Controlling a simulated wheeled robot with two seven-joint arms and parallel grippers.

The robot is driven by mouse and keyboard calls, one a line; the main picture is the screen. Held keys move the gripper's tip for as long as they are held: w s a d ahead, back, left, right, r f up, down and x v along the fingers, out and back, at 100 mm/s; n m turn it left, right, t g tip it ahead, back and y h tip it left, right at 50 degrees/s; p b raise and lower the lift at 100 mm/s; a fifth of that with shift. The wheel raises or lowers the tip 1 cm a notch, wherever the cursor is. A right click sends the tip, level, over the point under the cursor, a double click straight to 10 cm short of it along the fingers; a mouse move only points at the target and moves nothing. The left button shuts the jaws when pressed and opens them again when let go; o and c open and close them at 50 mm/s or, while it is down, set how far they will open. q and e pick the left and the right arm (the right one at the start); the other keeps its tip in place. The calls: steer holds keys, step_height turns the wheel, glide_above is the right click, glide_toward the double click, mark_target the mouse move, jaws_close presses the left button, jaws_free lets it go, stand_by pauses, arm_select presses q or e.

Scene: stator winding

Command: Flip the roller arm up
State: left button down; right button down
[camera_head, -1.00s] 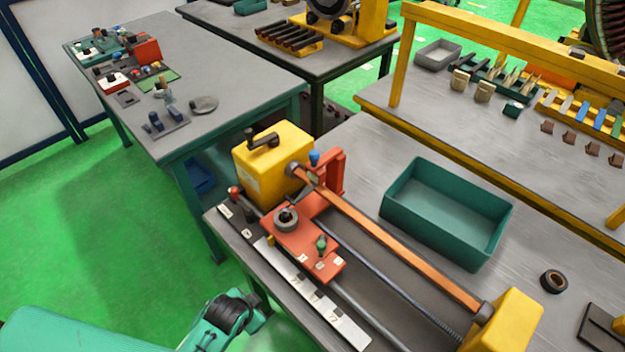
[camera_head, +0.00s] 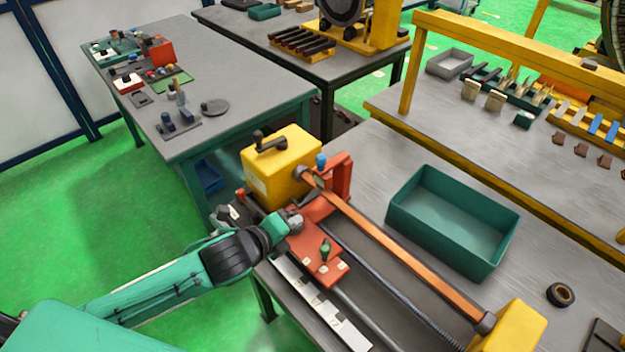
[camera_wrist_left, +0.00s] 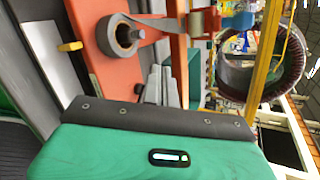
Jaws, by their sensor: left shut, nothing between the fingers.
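The red carriage (camera_head: 312,262) sits on the winding fixture on the near table. The arm lies low along the carriage. In the head view my left wrist largely covers the roller. My left gripper (camera_wrist_left: 158,75) is shut and empty, its grey fingers just beside and below the roller; I cannot tell whether they touch it. My right gripper is not in view.
A yellow box (camera_head: 282,165) with a black crank stands behind the carriage. An orange bar (camera_head: 400,250) runs alongside to a yellow end block. A green bin (camera_head: 455,222) stands on the table to the right, with a tape roll (camera_head: 561,294) nearby.

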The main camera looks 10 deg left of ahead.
arm_select(q)
steer(key=w+a+r+m+h, duration=0.3)
steer(key=r+m, duration=0.2)
steer(key=m, duration=1)
steer(key=shift+w+a+r+m, duration=0.25)
steer(key=shift+a+r+m, duration=0.05)
steer(key=shift+r+m, duration=0.1)
steer(key=p+x, duration=0.3)
steer(key=x, duration=0.7)
steer(key=shift+t, duration=0.3)
steer(key=shift+w+r, duration=0.1)
steer(key=shift+r, duration=0.05)
steer(key=shift+d+r, duration=0.1)
